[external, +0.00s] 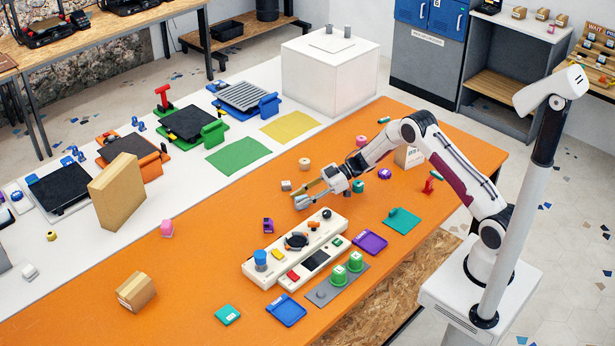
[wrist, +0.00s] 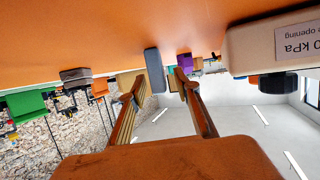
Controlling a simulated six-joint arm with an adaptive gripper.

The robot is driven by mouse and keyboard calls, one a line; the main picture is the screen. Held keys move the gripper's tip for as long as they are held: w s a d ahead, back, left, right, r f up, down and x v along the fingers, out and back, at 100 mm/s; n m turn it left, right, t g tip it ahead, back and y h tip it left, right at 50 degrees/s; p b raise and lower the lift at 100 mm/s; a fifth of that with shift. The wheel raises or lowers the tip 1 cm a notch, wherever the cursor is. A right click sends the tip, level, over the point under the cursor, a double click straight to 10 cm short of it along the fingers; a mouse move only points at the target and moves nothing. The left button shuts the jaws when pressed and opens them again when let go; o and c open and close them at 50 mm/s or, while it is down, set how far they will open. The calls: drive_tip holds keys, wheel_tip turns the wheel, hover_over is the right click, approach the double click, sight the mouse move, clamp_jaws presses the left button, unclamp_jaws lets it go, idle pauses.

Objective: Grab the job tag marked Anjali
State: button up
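I cannot make out the name Anjali in either view, so I cannot tell which piece is the job tag. Flat coloured pieces lie on the orange table, including a teal one (external: 228,314), a blue one (external: 286,310) and a purple one (external: 370,241). My gripper (external: 298,198) is low over the table behind the white control panel (external: 262,273), its fingers apart. In the wrist view my gripper (wrist: 160,74) is also open. A grey-blue slab (wrist: 154,68) shows between its fingertips, with no clear contact. A small purple thing (wrist: 185,62) shows beyond.
A white box-like thing with a label (wrist: 275,45) is close on the right in the wrist view. A cardboard box (external: 136,291) sits at the left. The table between that box and the panel is mostly clear.

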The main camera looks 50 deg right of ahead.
sight(301, 196)
clamp_jaws()
drive_tip(key=shift+r, duration=0.2)
drive_tip(key=shift+r, duration=4.85)
